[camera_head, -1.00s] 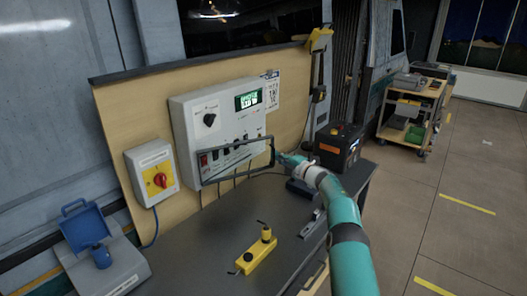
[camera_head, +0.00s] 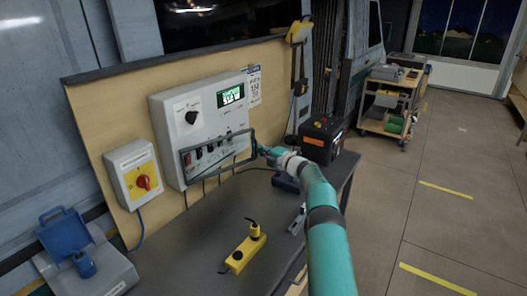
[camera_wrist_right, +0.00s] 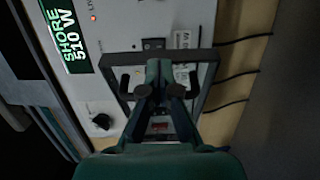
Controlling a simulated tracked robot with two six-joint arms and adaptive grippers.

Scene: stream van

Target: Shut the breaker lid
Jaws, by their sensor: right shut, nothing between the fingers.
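The breaker lid (camera_head: 217,172) is a dark rectangular frame on the lower front of the white power panel (camera_head: 172,112). Its frame surrounds the row of breaker switches (camera_head: 198,153), and the switches show through it. I cannot tell whether it lies fully flat against the panel. My right gripper (camera_head: 261,151) is at the lid's right end in the head view. In the right wrist view its closed fingers (camera_wrist_right: 162,90) are in front of the lid frame (camera_wrist_right: 205,60), with nothing between them. Contact with the lid is unclear. My left gripper is out of view.
A red rotary switch box (camera_head: 132,172) hangs left of the panel. A black battery box (camera_head: 321,138) stands behind my right arm. Cables hang below the panel.

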